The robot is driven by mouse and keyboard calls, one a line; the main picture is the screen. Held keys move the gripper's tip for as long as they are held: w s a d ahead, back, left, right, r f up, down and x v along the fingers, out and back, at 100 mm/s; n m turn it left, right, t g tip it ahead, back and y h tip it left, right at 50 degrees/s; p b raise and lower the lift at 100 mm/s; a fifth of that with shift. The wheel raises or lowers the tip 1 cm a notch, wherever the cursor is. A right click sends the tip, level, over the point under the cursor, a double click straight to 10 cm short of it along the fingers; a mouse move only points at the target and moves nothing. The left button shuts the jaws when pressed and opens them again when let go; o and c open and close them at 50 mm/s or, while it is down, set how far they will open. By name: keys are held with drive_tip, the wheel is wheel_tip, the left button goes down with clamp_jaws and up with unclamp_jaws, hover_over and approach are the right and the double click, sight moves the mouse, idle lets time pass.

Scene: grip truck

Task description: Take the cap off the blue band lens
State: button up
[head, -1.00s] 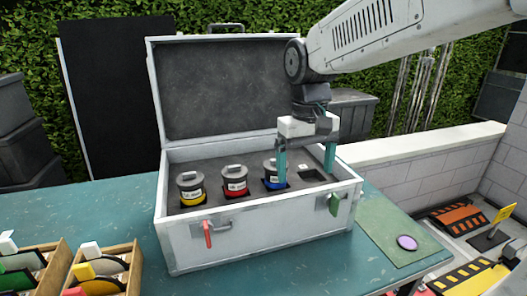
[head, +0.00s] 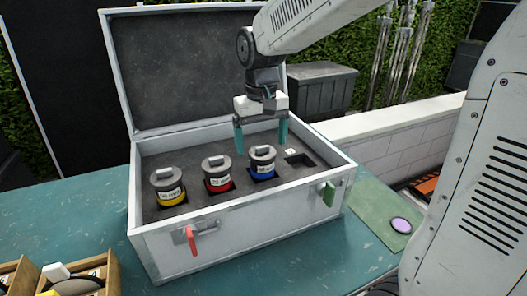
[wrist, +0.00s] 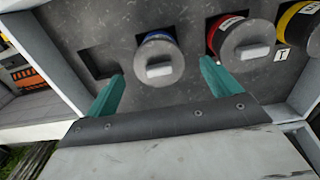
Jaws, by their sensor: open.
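The cap has a light raised grip tab. My gripper (head: 262,148) is open with teal fingers pointing down, above and behind the blue band lens in the head view. In the wrist view the cap (wrist: 159,65) lies ahead of and between the two fingers (wrist: 161,80), with nothing between the jaws. The fingers appear apart from the cap.
A red band lens (head: 217,174) and a yellow band lens (head: 167,187), both capped, stand to the left in the case. An empty slot (head: 299,161) is to the right. The raised lid (head: 190,70) stands behind. A green mat with a purple disc (head: 401,224) lies right of the case.

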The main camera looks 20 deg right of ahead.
drive_tip(key=shift+f, duration=0.55)
drive_tip(key=c, duration=1.1)
drive_tip(key=shift+r, duration=0.1)
